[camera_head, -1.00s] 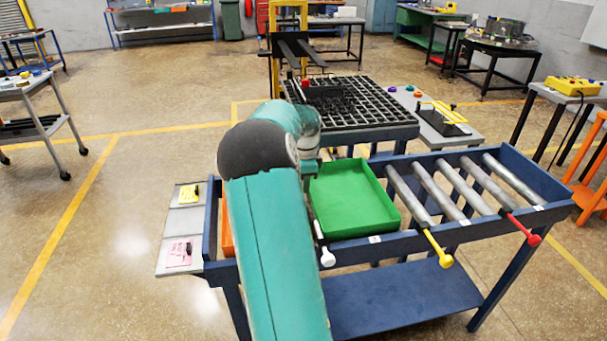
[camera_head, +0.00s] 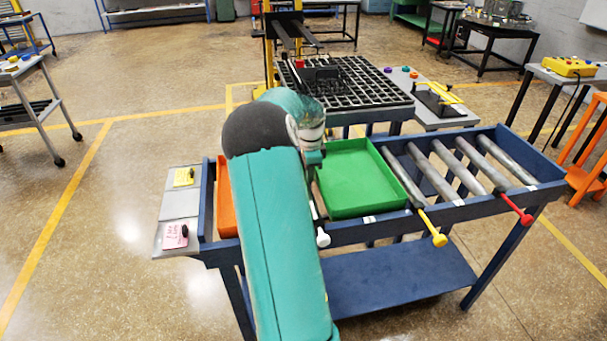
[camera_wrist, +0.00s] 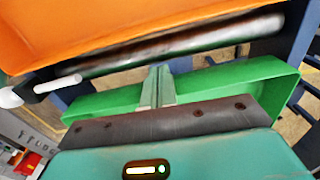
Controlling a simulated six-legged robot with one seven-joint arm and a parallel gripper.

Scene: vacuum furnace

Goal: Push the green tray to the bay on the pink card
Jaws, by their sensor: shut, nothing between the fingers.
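The green tray (camera_head: 362,180) sits on the blue roller table (camera_head: 478,209), just right of the white-knobbed lever (camera_head: 322,238). The pink card (camera_head: 175,236), with a dark object and writing too small to read, lies on a grey panel at the table's left end. My gripper is mostly hidden behind my arm in the head view. In the wrist view my gripper (camera_wrist: 158,86) is shut and empty, with its fingers at the wall of the green tray (camera_wrist: 225,90). I cannot tell whether they touch it.
An orange tray (camera_head: 226,197) sits at the table's left end, partly hidden by my arm. Bare rollers (camera_head: 436,168) lie to the right, with yellow-knobbed (camera_head: 438,240) and red-knobbed (camera_head: 526,219) levers. A yellow card (camera_head: 184,177) lies behind the pink one. A black grid table (camera_head: 345,95) stands behind.

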